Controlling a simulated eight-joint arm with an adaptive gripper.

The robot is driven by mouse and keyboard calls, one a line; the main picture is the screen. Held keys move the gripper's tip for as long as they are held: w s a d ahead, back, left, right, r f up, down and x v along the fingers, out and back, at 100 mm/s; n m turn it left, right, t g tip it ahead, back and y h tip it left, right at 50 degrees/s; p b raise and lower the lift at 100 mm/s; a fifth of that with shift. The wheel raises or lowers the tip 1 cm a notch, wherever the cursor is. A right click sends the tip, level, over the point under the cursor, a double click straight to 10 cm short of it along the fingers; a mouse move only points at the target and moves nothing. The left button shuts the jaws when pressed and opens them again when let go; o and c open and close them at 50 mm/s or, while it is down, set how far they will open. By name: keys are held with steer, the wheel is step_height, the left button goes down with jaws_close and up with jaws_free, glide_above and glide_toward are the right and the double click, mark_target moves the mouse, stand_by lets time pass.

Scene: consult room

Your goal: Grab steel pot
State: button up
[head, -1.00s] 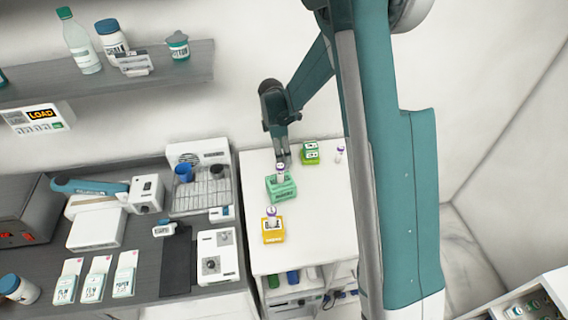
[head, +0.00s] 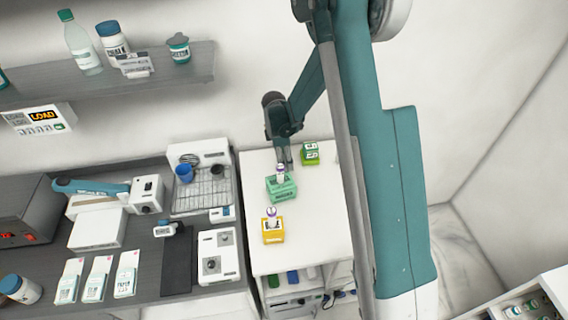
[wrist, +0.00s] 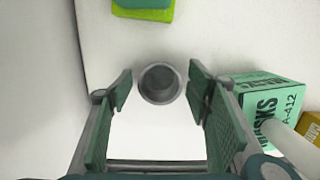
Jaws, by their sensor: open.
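The steel pot (wrist: 158,83) is a small round grey vessel seen from above in the wrist view, on the white table top. It lies between my two fingertips, with a gap to the finger on each side. My gripper (head: 284,160) is open and points down over the white table in the head view. There I cannot make out the pot at the gripper.
A teal mask box (wrist: 268,95) stands right of the gripper, with a white tube and a yellow box (head: 272,231) nearby. A green box (head: 310,154) stands at the back. The table's right part is partly hidden by my arm.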

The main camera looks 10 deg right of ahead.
steer(key=shift+f, duration=0.25)
stand_by(0.4)
steer(key=c, duration=0.9)
